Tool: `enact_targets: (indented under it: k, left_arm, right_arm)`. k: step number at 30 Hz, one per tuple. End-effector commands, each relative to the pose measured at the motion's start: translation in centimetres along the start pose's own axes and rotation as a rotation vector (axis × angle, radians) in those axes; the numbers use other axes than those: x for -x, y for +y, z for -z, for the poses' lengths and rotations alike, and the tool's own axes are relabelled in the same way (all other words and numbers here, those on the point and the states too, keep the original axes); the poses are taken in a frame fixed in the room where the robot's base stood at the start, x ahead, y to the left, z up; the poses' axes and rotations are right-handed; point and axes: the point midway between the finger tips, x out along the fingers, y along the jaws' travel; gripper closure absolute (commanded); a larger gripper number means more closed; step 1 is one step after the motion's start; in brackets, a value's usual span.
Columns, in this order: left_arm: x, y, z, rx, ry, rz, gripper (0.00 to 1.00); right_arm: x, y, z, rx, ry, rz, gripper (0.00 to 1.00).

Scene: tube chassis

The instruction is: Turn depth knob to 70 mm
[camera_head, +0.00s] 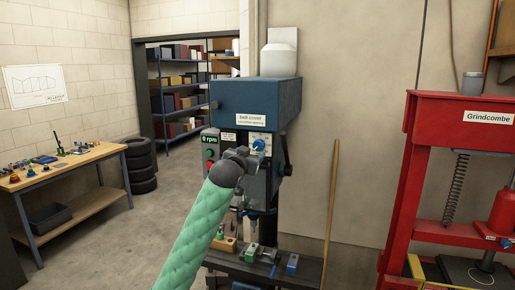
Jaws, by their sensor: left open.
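A drill press (232,98) with a dark blue belt cover stands in the middle of the view. A small blue knob (258,145) sits on a pale plate on its front; it looks like the depth knob, but its scale and setting are too small to read. My left arm comes up from below in a green sleeve. My left gripper (248,154) is open, in front of the press head, just below and left of the blue knob in the picture. I cannot tell whether it touches the knob. The gripper hides part of the head. My right gripper is out of view.
A control box with an rpm display (210,139) and green and red buttons is left of the gripper. Small parts lie on the press table (240,264) below. A wooden pole (329,210) leans on the wall. A red press (462,120) stands right, a workbench (95,154) left.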

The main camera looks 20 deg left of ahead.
Motion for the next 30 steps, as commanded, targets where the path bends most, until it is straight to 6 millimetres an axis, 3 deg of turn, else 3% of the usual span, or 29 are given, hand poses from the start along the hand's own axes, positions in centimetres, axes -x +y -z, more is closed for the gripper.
enact_targets:
  k: [2,12,25,30]
  left_arm:
    - [-1.1,-0.1,0.4,0.000,-0.001,0.000,0.41]
    - [-5.4,-0.1,0.3,0.000,0.000,0.000,0.41]
    - [-6.3,0.0,0.0,0.000,0.000,0.000,0.41]
    - [-6.3,0.0,0.0,0.000,0.000,0.000,0.72]
  right_arm:
    - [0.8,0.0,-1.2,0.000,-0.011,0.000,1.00]
    - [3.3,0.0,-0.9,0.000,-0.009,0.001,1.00]
    - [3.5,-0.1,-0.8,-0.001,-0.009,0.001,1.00]
    - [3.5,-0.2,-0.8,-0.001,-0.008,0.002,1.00]
